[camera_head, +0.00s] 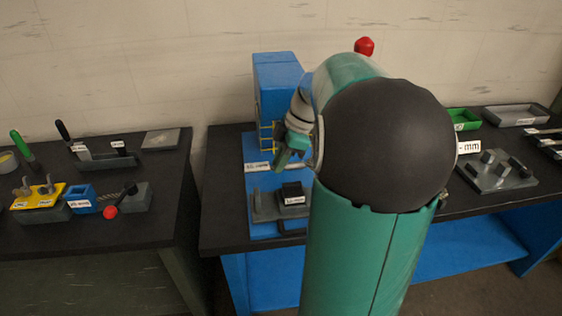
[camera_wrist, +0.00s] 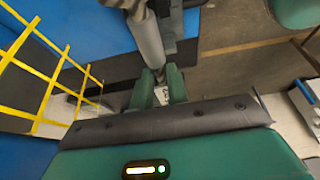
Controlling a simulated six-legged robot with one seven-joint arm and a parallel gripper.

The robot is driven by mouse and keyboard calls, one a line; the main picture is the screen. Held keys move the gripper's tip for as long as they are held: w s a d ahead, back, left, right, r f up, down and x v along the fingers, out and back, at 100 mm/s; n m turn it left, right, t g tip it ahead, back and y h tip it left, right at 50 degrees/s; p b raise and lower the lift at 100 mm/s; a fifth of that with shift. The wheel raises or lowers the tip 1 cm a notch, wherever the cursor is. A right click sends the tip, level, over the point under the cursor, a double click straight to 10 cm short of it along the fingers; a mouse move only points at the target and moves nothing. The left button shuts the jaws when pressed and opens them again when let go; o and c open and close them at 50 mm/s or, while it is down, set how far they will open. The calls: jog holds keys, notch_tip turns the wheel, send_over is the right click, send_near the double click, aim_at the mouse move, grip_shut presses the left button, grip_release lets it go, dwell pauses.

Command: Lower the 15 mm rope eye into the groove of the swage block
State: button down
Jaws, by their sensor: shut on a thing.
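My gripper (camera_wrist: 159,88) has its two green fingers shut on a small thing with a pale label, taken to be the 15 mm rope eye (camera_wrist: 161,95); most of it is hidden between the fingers. In the head view my gripper (camera_head: 288,152) hangs in front of the tall blue machine (camera_head: 280,72), above its blue base. Grey blocks (camera_head: 268,206) with a white label stand lower on that base. I cannot make out the swage block's groove in either view, nor whether the held thing touches anything.
Yellow grid bars (camera_wrist: 40,70) stand close on the left in the wrist view. A grey cylinder (camera_wrist: 146,38) is just beyond the fingers. My arm hides the bench's middle. A grey plate with parts (camera_head: 497,178) lies right; another bench (camera_head: 168,205) stands left.

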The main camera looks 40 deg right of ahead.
jog(key=shift+w+a+f, duration=0.1)
jog(key=shift+a, duration=0.15)
jog(key=shift+d+f, duration=0.3)
jog(key=shift+f, duration=0.4)
jog(key=shift+a+f, duration=0.15)
jog(key=shift+f, duration=2.45)
jog(key=shift+f, duration=0.15)
jog(key=c, duration=1.3)
grip_release()
